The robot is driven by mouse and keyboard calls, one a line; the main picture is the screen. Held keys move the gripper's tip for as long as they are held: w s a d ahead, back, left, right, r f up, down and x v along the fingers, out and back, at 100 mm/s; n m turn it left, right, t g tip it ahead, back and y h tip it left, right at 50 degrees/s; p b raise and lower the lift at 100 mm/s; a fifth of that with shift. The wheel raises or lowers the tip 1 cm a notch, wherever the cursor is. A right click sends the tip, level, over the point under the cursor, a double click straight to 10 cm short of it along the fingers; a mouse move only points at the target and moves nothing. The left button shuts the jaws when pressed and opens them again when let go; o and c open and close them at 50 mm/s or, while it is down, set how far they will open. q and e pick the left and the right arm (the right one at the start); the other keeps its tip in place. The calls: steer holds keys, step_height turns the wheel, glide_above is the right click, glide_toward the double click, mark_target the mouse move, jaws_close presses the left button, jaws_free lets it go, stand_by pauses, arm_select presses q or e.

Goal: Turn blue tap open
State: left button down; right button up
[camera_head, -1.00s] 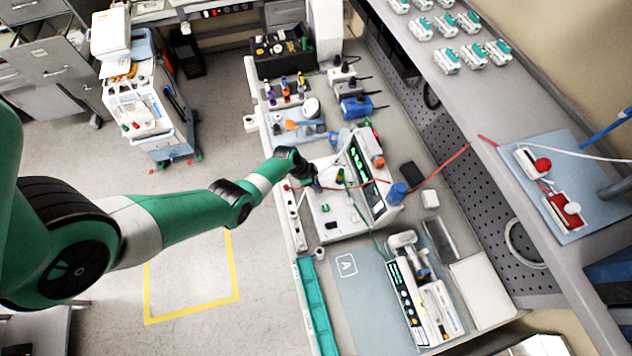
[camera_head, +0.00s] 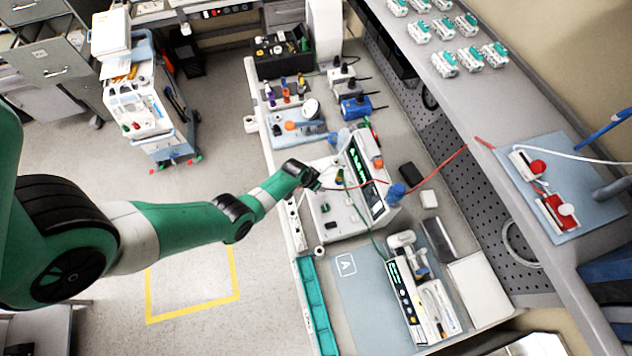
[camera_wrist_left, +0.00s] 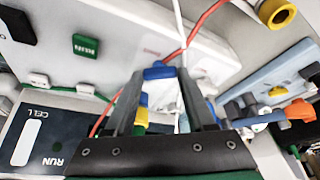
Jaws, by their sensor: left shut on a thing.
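The blue tap (camera_wrist_left: 158,72) shows between the fingers of my left gripper (camera_wrist_left: 163,85) in the left wrist view. The fingers are shut on it, with white and yellow parts just below it. In the head view my left gripper (camera_head: 317,183) is at the front of the white pump unit (camera_head: 343,218), and the tap there is too small and hidden to make out. A red line and a white line run past the fingers. How far the tap is turned cannot be told. My right gripper is not in view.
An orange knob (camera_wrist_left: 300,110) and blue fittings lie to the right in the wrist view. A teal tray (camera_head: 316,305) and a blue-grey mat (camera_head: 365,300) lie nearer on the bench.

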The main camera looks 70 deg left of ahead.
arm_select(q)
steer(key=shift+w+d+n+g+y+b, duration=0.1)
steer(key=shift+n+g+y+b, duration=0.15)
steer(key=shift+n, duration=0.75)
steer(key=shift+d+n+g+y+b, duration=0.1)
steer(key=shift+n+g+y, duration=0.15)
steer(key=shift+n, duration=0.75)
steer(key=shift+a, duration=0.1)
steer(key=shift+c, duration=1.2)
jaws_free()
steer(key=shift+r, duration=0.1)
